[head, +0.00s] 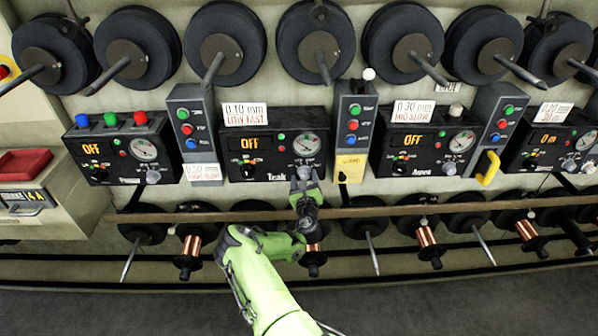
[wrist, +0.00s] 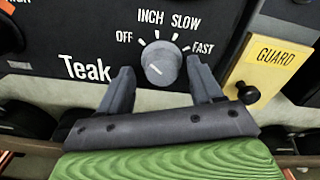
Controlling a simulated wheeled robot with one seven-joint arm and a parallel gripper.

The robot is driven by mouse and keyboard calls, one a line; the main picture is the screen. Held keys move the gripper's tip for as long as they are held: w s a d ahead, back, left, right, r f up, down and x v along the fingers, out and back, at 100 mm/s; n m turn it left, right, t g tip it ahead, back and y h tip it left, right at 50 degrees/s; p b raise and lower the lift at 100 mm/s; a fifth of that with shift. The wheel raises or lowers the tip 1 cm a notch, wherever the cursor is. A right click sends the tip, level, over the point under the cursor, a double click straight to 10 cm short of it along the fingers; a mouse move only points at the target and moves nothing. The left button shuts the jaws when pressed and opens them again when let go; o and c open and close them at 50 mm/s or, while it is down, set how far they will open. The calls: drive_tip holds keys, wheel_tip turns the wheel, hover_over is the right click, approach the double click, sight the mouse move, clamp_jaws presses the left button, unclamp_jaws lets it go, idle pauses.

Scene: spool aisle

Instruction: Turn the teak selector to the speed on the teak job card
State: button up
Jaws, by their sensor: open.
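The Teak panel (head: 275,140) is a black box at the centre of the head view, and its display reads OFF. A white card (head: 245,114) above it reads 0.10 mm, with red writing that looks to end in FAST. In the wrist view the Teak selector (wrist: 161,64) is a round grey knob with marks OFF, INCH, SLOW and FAST. Its pointer direction is hard to tell. My gripper (wrist: 160,76) is open, one finger on each side of the knob; contact cannot be told. In the head view my gripper (head: 304,184) covers the selector.
A yellow GUARD plate (wrist: 271,62) with a black knob (wrist: 248,92) is close to the right finger. A grey button box (head: 353,130) stands right of the panel. Similar panels flank Teak. A brown rail (head: 400,209) and copper spools (head: 426,237) lie below.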

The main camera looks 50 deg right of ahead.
drive_tip(key=shift+d, duration=0.1)
drive_tip(key=shift+s+r, duration=0.1)
drive_tip(key=shift+r, duration=0.05)
drive_tip(key=c, duration=1.1)
drive_tip(key=shift+o, duration=0.2)
